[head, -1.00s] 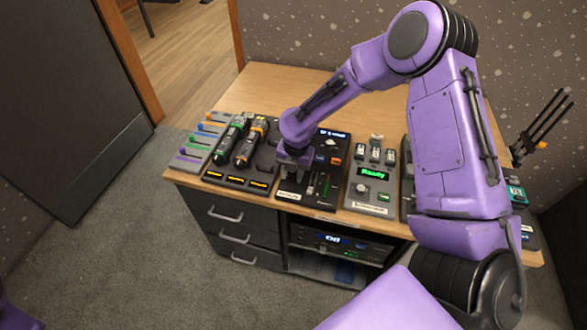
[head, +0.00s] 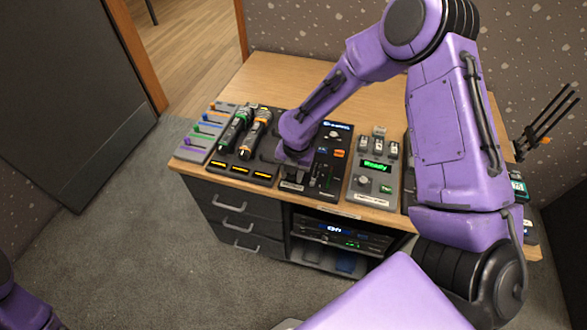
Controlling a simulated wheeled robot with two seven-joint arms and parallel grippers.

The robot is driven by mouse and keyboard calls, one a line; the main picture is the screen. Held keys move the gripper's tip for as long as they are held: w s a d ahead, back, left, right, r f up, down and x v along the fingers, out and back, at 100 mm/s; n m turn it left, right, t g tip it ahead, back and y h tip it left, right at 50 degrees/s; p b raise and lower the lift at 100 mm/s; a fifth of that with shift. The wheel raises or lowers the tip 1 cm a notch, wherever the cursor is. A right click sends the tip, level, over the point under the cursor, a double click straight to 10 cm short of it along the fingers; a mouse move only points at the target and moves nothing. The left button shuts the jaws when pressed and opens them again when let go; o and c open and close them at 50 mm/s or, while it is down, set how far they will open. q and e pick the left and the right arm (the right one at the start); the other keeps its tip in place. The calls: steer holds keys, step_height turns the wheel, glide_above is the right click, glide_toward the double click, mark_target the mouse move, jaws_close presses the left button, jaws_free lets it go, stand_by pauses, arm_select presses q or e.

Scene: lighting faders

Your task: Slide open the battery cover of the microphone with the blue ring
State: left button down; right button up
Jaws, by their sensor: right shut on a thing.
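My right gripper (head: 291,172) points down over the left part of a dark control panel (head: 328,192), near its front edge. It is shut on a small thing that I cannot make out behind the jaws. Two dark microphones lie on a black tray (head: 232,169) to the left: one with a green ring (head: 235,130) and one with an orange ring (head: 254,135). I cannot see a microphone with a blue ring or its battery cover. The arm hides part of the tray's right side. My left gripper is out of the picture.
A grey fader board (head: 203,137) with coloured knobs stands at the left end of the desk. A grey unit with a green "Ready" display (head: 376,165) stands right of the panel. The wooden desktop (head: 285,80) behind is clear. My right arm covers much of the right side.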

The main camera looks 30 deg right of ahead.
steer(key=shift+s+a, duration=0.1)
steer(key=shift+a, duration=0.05)
steer(key=o, duration=1.1)
